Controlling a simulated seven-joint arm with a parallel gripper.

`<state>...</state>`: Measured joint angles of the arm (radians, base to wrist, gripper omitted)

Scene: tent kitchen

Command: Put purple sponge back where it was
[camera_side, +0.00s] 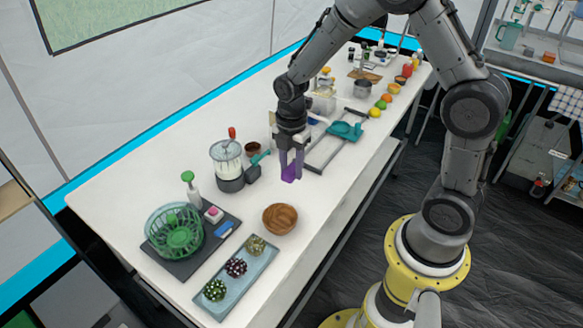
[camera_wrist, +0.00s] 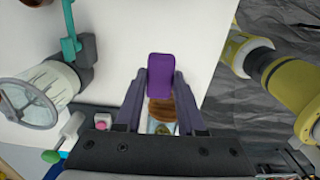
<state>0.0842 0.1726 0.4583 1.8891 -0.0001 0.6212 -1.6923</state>
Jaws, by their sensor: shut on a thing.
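My gripper (camera_side: 291,177) is shut on the purple sponge (camera_side: 289,173) over the middle of the white table. In the wrist view the sponge (camera_wrist: 160,75) stands out between the tips of both fingers (camera_wrist: 160,88). The side view does not clearly show how far it is above the tabletop. A dark tray (camera_side: 192,265) lies at the near left, apart from the sponge. On it are a green basket (camera_side: 175,231), a soap bottle (camera_side: 192,190), a small pink-topped block (camera_side: 213,214) and a blue sponge-like piece (camera_side: 224,229).
A blender (camera_side: 229,166) stands left of my gripper. A wooden bowl (camera_side: 280,218) and a pale tray (camera_side: 227,293) with several dark spiky balls are nearer the front. A grey rack (camera_side: 330,150) with teal items is behind to the right. Bare table lies around the sponge.

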